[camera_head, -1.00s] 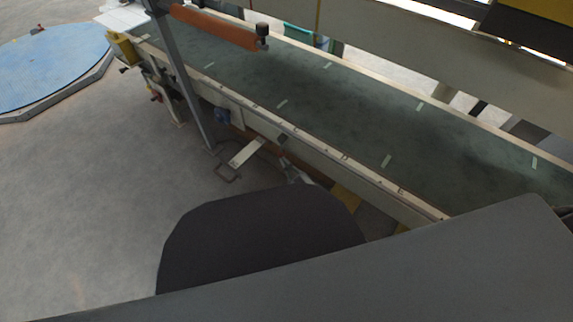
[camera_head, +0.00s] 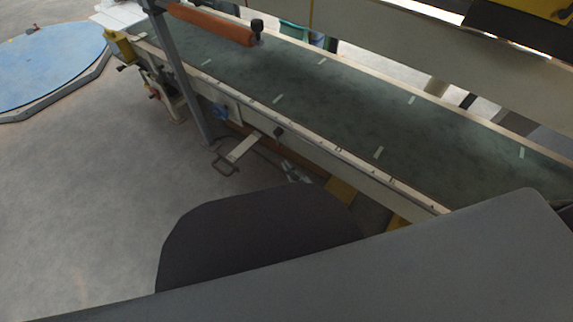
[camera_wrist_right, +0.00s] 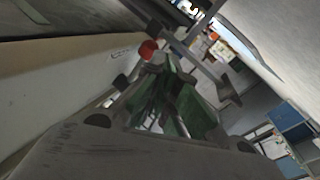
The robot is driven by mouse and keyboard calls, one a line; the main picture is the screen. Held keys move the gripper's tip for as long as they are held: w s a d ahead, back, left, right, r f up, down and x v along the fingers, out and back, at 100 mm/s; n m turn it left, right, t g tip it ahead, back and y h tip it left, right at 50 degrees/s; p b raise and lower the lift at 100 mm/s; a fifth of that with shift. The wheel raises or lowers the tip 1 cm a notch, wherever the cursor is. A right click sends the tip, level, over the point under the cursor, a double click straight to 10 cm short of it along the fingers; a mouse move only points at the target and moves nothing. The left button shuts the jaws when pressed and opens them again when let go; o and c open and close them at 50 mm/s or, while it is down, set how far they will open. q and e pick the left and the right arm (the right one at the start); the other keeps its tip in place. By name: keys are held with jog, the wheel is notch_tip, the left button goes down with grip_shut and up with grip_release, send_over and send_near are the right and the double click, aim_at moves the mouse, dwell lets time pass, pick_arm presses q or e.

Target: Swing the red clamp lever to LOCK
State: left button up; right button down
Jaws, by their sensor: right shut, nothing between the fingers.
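In the right wrist view a red rounded knob (camera_wrist_right: 148,49) shows just beyond my fingers, beside a cream panel. It looks like the end of the red clamp lever, but its arm and any LOCK marking cannot be made out. My right gripper (camera_wrist_right: 165,72) is shut and empty, its fingertips close to the knob; I cannot tell whether they touch. In the head view my right gripper (camera_head: 294,172) shows small at the conveyor's near side, past my dark arm parts. The knob cannot be picked out there. My left gripper is not in view.
A long conveyor with a dark green belt (camera_head: 330,115) and cream side rail crosses the head view. A grey post (camera_head: 185,85) and orange roller (camera_head: 212,25) stand at its left. The floor at left is clear before a blue turntable (camera_head: 50,62).

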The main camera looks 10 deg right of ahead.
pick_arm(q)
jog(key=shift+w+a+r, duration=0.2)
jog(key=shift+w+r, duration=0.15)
pick_arm(e)
jog(key=s+d+f, duration=0.1)
jog(key=s+f, duration=0.4)
jog(key=s, duration=0.1)
jog(key=shift+s+d+f, duration=0.15)
jog(key=shift+d+f, duration=0.05)
jog(key=shift+f, duration=0.1)
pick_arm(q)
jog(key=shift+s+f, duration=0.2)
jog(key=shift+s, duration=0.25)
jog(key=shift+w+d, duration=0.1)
